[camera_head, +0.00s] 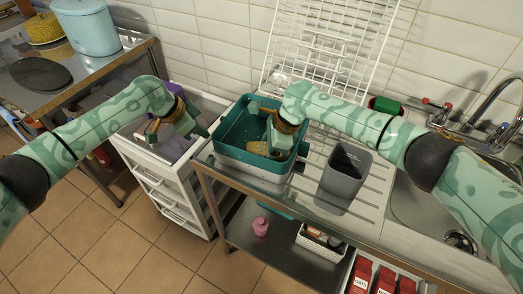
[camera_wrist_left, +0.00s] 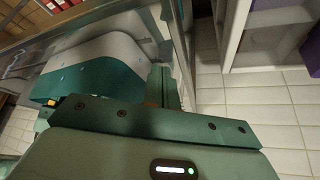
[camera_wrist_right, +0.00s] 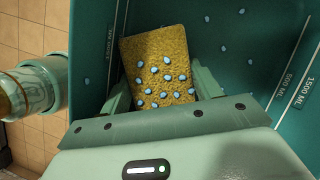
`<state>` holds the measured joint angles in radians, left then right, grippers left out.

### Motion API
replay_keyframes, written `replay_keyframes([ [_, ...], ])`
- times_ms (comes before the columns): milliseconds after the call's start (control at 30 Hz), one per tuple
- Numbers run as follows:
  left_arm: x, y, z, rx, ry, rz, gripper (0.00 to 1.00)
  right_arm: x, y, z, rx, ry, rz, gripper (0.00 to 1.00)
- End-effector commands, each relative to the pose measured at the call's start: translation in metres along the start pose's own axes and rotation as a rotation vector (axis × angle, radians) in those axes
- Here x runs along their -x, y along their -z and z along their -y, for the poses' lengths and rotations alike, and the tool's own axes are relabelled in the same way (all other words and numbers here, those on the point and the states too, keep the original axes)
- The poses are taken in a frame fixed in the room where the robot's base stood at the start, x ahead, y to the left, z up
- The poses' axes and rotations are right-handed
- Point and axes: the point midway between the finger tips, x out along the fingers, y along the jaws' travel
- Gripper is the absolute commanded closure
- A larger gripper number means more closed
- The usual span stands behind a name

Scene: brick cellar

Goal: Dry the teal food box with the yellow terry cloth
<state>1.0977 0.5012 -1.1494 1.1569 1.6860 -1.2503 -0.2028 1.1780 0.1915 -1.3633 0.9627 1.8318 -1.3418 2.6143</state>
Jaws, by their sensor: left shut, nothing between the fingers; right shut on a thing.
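The teal food box (camera_head: 228,150), with a white lower part, stands on the draining counter. It also shows in the left wrist view (camera_wrist_left: 95,80). My right gripper (camera_head: 271,142) reaches into the box and is shut on the yellow terry cloth (camera_head: 257,147). In the right wrist view the cloth (camera_wrist_right: 158,60) lies between the fingers, with several pale blue drops on it. Several drops also show on the teal walls (camera_wrist_right: 235,55) inside. My left gripper (camera_head: 204,132) is shut and empty, just left of the box; its closed fingers show in the left wrist view (camera_wrist_left: 164,87).
A dark grey container (camera_head: 345,172) stands right of the box. A white wire rack (camera_head: 325,50) leans against the tiles behind. The sink and tap (camera_head: 490,105) are at right. A white drawer cart (camera_head: 165,180) stands at left. A pink bottle (camera_head: 261,226) is on the lower shelf.

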Motion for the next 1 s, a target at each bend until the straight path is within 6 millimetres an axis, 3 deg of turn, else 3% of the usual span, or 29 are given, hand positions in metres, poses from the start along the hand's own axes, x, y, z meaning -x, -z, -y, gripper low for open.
replay_keyframes([
  [433,0.0,0.0,0.0,0.0,0.0,0.0,1.0,0.003,0.007,0.024,-0.001,-0.001,0.0,0.55],
  [1000,0.0,0.0,0.0,0.0,0.0,0.0,1.0,-0.009,-0.018,0.037,0.0,-0.003,0.001,0.55],
])
